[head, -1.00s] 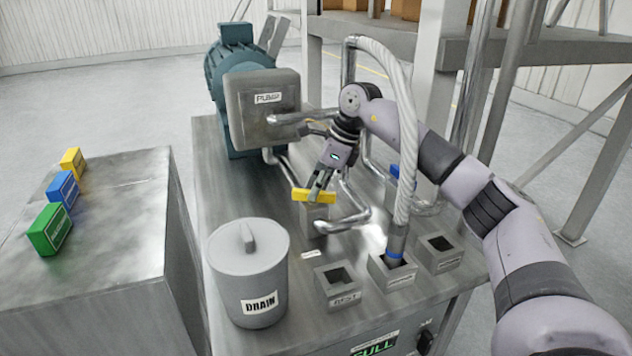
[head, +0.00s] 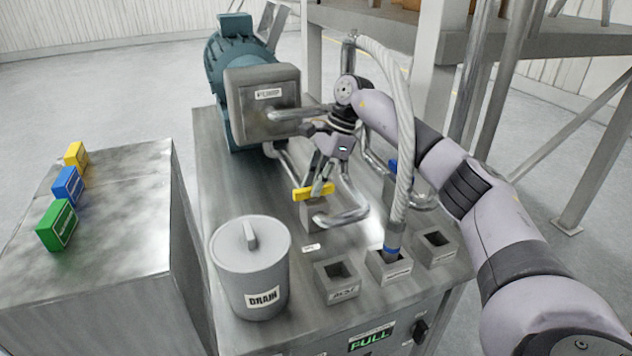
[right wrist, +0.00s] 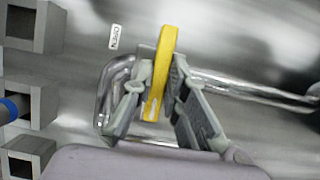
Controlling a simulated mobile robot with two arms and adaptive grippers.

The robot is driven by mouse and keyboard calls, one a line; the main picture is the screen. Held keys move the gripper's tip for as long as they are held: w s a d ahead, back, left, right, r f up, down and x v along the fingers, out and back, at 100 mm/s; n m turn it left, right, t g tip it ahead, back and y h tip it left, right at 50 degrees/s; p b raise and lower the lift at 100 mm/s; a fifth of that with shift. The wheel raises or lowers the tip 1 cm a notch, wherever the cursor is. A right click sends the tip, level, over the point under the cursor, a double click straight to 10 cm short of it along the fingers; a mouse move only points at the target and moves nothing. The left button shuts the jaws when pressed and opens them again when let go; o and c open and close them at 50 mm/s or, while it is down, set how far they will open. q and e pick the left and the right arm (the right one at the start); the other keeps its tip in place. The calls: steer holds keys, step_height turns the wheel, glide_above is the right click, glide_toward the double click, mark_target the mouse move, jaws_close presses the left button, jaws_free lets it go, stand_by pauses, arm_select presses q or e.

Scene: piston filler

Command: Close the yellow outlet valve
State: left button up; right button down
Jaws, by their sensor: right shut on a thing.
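The yellow outlet valve handle (head: 301,194) is a flat bar on top of a grey valve block (head: 311,216) on the steel table. It lies roughly crosswise in the head view. My right gripper (head: 321,188) reaches down onto it from above and is shut on it. In the right wrist view the yellow handle (right wrist: 166,50) runs between the two fingers of my right gripper (right wrist: 160,90). A small white label reading OPEN (right wrist: 114,37) lies on the table beside the valve. My left gripper is not in view.
A lidded DRAIN pot (head: 250,275) stands in front left of the valve. Square sockets (head: 337,282) line the front, one holding a hose (head: 400,190). Coloured blocks (head: 68,186) sit on the left cabinet.

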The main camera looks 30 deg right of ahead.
stand_by(0.3)
steer(key=c, duration=1.6)
jaws_free()
steer(key=v, duration=1.2)
